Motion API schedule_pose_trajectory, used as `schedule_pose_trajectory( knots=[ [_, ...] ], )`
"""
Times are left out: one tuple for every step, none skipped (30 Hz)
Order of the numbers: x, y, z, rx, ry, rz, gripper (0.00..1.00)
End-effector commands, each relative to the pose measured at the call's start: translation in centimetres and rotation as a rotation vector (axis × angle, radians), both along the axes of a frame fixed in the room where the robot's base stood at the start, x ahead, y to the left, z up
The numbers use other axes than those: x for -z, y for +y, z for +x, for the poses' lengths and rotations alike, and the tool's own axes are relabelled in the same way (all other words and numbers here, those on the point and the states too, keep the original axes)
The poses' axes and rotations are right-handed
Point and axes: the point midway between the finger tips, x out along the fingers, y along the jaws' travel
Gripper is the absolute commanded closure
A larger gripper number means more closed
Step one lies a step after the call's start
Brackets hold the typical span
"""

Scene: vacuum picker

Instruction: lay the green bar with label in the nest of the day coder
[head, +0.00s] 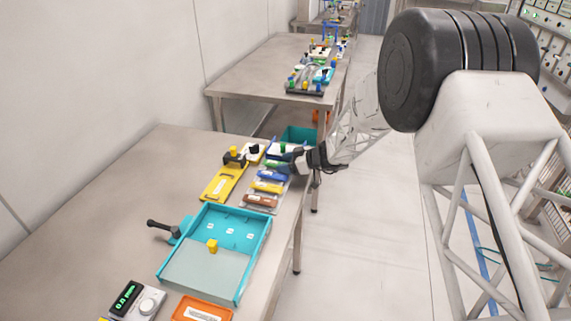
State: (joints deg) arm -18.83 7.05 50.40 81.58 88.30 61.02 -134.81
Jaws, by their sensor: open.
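A green bar (273,164) lies in the upper part of a pale rack on the near table, above a blue bar. It is small, its right end is close to or behind my gripper, and I cannot make out its label. My gripper (295,162) is open at the rack's right side, by the green bar's end; I cannot tell whether it touches. A yellow plate (220,184) lies left of the rack, with a black block (235,158) with a yellow knob at its far end. This may be the day coder; its nest is not clear.
Below the green bar, the rack holds blue (273,176), yellow (267,187) and brown (259,200) bars. A teal tray (262,246), an orange tray (178,316) and a display box (133,302) stand nearer. A teal bin (300,132) is behind. The table's left side is clear.

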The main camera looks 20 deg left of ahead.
Motion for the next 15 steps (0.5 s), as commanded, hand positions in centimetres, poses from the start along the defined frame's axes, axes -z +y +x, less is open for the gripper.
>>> schedule_pose_trajectory(
  knots=[
    [0.0, 0.0, 0.0, 0.000, 0.000, 0.000, 0.41],
    [0.0, 0.0, 0.0, 0.000, 0.000, 0.000, 0.41],
    [0.0, 0.0, 0.0, 0.000, 0.000, 0.000, 0.41],
    [0.0, 0.0, 0.0, 0.000, 0.000, 0.000, 0.41],
    [0.0, 0.0, 0.0, 0.000, 0.000, 0.000, 0.41],
    [0.0, 0.0, 0.0, 0.000, 0.001, 0.000, 0.41],
    [0.0, 0.0, 0.0, 0.000, 0.001, 0.000, 0.41],
    [0.0, 0.0, 0.0, 0.000, 0.000, 0.000, 0.41],
    [-0.2, -0.4, 0.0, 0.001, 0.000, 0.000, 0.41],
    [-0.3, -0.6, 0.0, 0.001, 0.000, 0.000, 0.41],
    [-0.4, -0.9, 0.0, 0.001, 0.000, 0.001, 0.41],
    [-0.6, -1.4, 0.1, 0.002, -0.001, 0.001, 0.41],
    [-0.8, -1.7, 0.1, 0.002, -0.001, 0.001, 0.41],
    [-0.9, -2.1, 0.1, 0.002, -0.001, 0.001, 0.41],
    [-1.1, -2.5, 0.0, 0.002, -0.001, 0.001, 0.41]
  ],
)
